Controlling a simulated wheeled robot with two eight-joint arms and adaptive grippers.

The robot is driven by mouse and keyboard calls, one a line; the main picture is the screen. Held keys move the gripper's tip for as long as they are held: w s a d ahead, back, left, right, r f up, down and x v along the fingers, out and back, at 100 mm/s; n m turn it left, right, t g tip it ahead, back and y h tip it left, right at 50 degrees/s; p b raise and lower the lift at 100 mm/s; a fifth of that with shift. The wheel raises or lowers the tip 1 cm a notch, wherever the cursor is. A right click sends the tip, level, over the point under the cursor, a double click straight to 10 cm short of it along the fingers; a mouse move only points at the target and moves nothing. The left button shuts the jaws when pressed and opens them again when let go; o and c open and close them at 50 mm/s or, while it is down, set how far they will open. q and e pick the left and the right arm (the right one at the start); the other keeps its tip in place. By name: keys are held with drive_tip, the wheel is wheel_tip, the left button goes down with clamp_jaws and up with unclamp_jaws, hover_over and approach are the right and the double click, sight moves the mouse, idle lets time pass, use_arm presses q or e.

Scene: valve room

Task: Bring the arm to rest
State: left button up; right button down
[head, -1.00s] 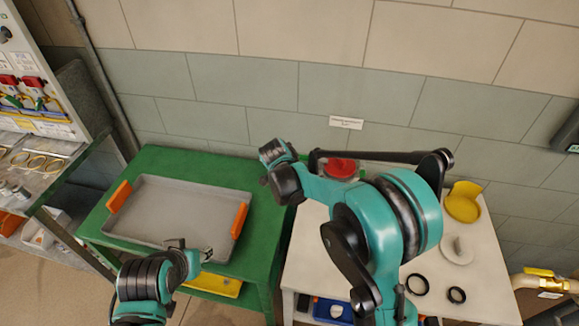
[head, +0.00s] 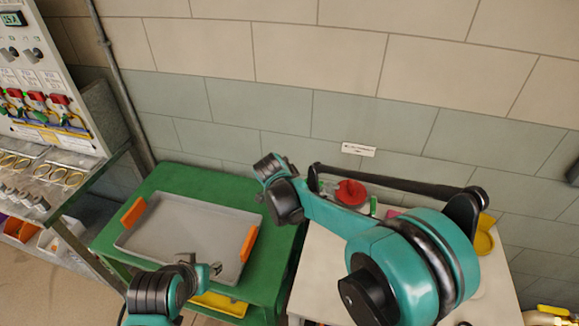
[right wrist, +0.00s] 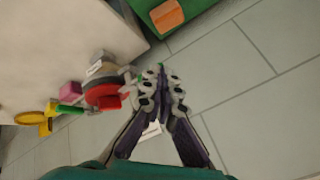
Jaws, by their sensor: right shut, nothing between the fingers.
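My right arm crosses the head view from the lower right, its forearm reaching left over the back of the white table (head: 325,262). Its fingers do not show clearly there. In the right wrist view my right gripper (right wrist: 163,90) has its fingertips together, with nothing between them. It appears apart from the red round part (right wrist: 105,95) on the white table. My left gripper (head: 211,272) is at the front of the grey tray (head: 185,232) in the head view. Its fingers are too small to tell whether they are open.
The grey tray with orange handles (head: 247,244) stands on a green table (head: 170,178). The red part (head: 351,192) and a yellow part (head: 484,240) are on the white table. A control panel (head: 45,95) stands left. The tiled wall (head: 260,105) closes the back.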

drive_tip(key=s+d+r+n+y, duration=0.1)
drive_tip(key=s+d+r+n, duration=0.2)
drive_tip(key=s+d, duration=0.35)
drive_tip(key=s+d+r+n, duration=0.4)
drive_tip(key=s, duration=0.5)
drive_tip(key=s+d+f+n, duration=0.1)
drive_tip(key=s+n, duration=0.2)
drive_tip(key=s, duration=0.3)
drive_tip(key=s+d+f+n+y, duration=0.1)
drive_tip(key=s+d+f+n, duration=0.1)
drive_tip(key=s, duration=0.5)
drive_tip(key=shift+s+d+n+y, duration=0.25)
drive_tip(key=shift+s+n+y, duration=0.05)
drive_tip(key=shift+n, duration=0.3)
